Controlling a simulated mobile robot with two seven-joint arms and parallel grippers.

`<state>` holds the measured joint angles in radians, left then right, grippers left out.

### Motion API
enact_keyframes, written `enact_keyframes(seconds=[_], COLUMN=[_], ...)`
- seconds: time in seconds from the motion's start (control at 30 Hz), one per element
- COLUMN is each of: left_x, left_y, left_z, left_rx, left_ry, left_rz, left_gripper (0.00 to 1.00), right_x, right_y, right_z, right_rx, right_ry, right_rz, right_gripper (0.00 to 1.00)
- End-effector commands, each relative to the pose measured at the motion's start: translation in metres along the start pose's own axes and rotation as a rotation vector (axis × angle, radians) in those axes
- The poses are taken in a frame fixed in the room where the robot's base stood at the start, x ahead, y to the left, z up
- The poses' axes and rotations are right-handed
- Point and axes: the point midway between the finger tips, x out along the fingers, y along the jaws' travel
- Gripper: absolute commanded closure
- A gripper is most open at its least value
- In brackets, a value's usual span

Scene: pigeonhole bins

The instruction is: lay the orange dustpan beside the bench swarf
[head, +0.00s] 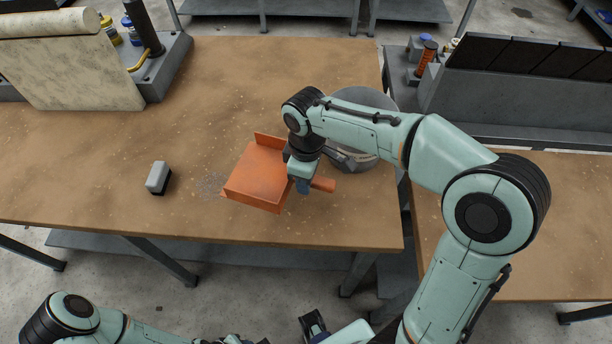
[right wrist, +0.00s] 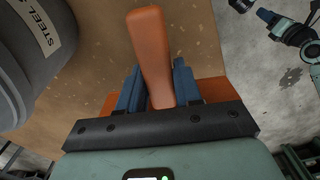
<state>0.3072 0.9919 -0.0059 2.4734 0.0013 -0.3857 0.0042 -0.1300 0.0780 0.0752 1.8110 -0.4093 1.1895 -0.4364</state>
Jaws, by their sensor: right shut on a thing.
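The orange dustpan (head: 257,172) is over the brown bench top, its open edge pointing left and its handle (head: 323,184) pointing right. My right gripper (head: 303,187) is shut on the handle; in the right wrist view the handle (right wrist: 151,60) stands between the blue fingers. The grey speckled patch of swarf (head: 209,185) lies on the bench just left of the pan's open edge. I cannot tell whether the pan touches the bench. My left gripper (right wrist: 267,17) shows small at the upper right of the right wrist view, its opening unclear.
A grey and black block (head: 158,177) lies left of the swarf. A round grey bin (head: 385,98), with lettering starting "STEEL" in the right wrist view (right wrist: 30,50), stands behind my right wrist. A paper roll (head: 75,70) is at back left. The bench's middle back is clear.

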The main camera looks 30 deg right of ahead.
Motion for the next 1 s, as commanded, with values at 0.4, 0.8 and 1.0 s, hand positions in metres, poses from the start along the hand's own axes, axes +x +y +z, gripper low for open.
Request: enact_keyframes(seconds=[0.4,0.8,1.0], left_x=[-0.003,0.028,0.043], left_y=[0.001,-0.012,-0.018], left_z=[-0.001,0.005,0.006], left_rx=[0.001,-0.004,-0.006], left_ry=[0.002,-0.011,-0.017], left_rz=[0.000,-0.004,-0.006], left_gripper=[0.57,0.57,0.57], right_x=[0.000,0.045,0.068], right_y=[0.000,-0.001,0.000], right_z=[0.000,0.001,0.001], right_rx=[-0.007,-0.006,-0.006], right_ry=[0.000,-0.002,-0.001], right_rz=[0.000,-0.002,-0.001], right_gripper=[1.00,1.00,1.00])
